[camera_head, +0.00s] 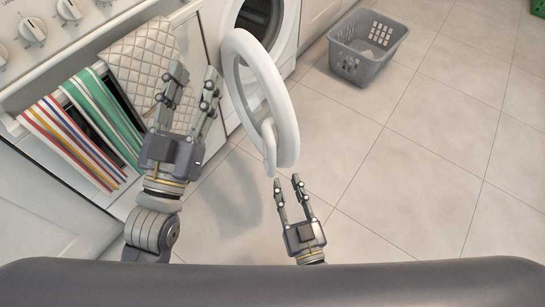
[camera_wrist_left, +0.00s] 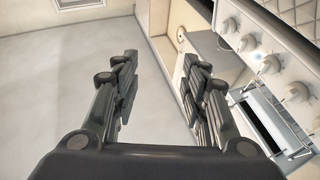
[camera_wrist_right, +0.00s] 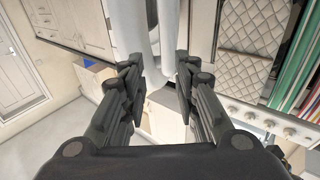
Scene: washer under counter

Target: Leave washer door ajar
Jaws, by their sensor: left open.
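The white washer (camera_head: 219,22) stands under the counter, and its round door (camera_head: 285,106) is swung wide open towards me. The dark drum opening (camera_head: 262,18) shows behind the door. My right gripper (camera_head: 287,180) is open just below the door's lower edge, near its handle side. In the right wrist view the white door edge (camera_wrist_right: 153,40) lies ahead of and between the spread fingers; I cannot tell whether they touch it. My left gripper (camera_head: 194,80) is open and empty, left of the door and in front of the oven mitt. The left wrist view shows nothing between its fingers (camera_wrist_left: 160,75).
A stove with knobs (camera_head: 33,30) stands at the left, with striped towels (camera_head: 70,140) and a quilted mitt (camera_head: 140,60) hanging on its front. A grey laundry basket (camera_head: 364,47) sits on the floor beyond the door.

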